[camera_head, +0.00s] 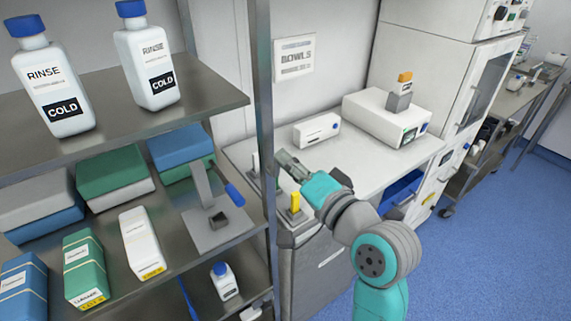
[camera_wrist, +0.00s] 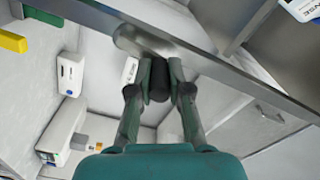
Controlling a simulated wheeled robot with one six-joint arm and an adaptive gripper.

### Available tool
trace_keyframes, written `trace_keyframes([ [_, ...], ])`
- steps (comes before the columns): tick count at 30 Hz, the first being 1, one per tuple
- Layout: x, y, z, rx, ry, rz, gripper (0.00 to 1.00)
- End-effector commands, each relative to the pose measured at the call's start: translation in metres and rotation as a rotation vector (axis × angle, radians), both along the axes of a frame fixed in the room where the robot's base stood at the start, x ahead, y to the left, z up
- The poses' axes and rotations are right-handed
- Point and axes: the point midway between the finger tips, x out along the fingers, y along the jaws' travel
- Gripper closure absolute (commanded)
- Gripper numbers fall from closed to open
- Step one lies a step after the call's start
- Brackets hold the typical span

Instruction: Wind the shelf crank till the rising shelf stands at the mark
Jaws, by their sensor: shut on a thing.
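My gripper (camera_head: 283,158) reaches left past the rack's front post, just above the white counter's near left end. In the wrist view, its two fingers are shut on a dark round crank knob (camera_wrist: 159,82), one finger on each side. The knob joins a grey crank arm (camera_wrist: 140,40) with a rounded end, next to the long metal rail. In the head view, the crank is hidden behind the gripper and post. A yellow block (camera_head: 295,202) stands just below the gripper; it also shows in the wrist view (camera_wrist: 12,42). I cannot tell which shelf is the rising one or where its mark is.
The metal rack (camera_head: 262,110) on the left holds rinse bottles (camera_head: 50,80), boxes and a blue-handled device (camera_head: 234,194). Its post stands close to my gripper. The counter (camera_head: 350,160) bears a white box (camera_head: 317,130) and a larger white unit (camera_head: 385,118). Blue floor is clear at right.

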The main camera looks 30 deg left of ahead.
Motion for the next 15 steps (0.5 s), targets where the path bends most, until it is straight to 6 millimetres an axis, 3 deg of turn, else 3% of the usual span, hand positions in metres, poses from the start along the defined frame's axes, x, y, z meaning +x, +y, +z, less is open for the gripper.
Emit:
trace_keyframes([
  [15,0.0039,-0.0019,-0.001,0.027,0.066,-0.002,1.0],
])
